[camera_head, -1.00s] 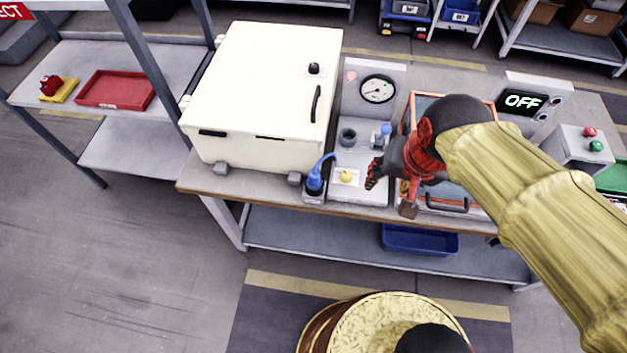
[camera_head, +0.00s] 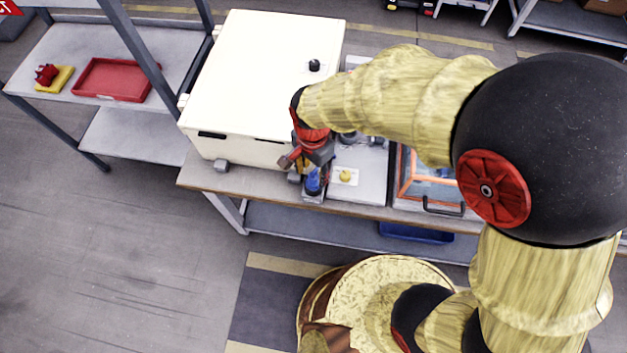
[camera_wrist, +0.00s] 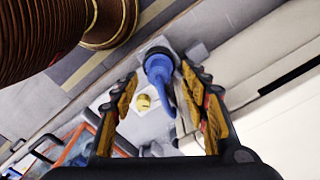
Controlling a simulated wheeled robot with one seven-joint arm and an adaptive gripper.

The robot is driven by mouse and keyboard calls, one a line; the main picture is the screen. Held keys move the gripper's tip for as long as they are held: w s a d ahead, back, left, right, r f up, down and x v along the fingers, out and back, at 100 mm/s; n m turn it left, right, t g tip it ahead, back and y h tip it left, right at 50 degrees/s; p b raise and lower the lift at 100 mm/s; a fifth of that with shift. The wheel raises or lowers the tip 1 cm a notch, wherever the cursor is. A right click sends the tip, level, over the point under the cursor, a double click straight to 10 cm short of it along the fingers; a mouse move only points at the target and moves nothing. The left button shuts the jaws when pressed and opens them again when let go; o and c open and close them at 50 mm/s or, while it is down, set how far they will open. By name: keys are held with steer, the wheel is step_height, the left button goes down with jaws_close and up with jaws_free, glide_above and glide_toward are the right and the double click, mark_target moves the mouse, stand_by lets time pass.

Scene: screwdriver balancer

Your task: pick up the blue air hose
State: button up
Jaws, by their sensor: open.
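The blue air hose (camera_head: 313,181) stands in a small grey holder at the front edge of the bench, right of the white cabinet. In the wrist view the blue hose (camera_wrist: 160,72) lies between the finger tips, with its curved tail pointing toward the palm. My gripper (camera_head: 311,165) is above the hose and hides its upper part in the head view. In the wrist view my gripper (camera_wrist: 160,88) has its fingers spread on both sides of the hose. I see no clear contact.
The white cabinet (camera_head: 262,80) stands close on the left of my gripper. A yellow knob (camera_head: 345,176) on a white plate is just right of the hose. An orange-framed box (camera_head: 425,185) sits further right. A blue bin (camera_head: 415,232) is on the lower shelf.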

mark_target(313, 176)
step_height(313, 176, down, 5)
steer(key=shift+d+r+b, duration=0.1)
steer(key=shift+r+b, duration=0.1)
steer(key=shift+b, duration=0.4)
steer(key=shift+c, duration=0.8)
jaws_close()
steer(key=shift+r, duration=0.1)
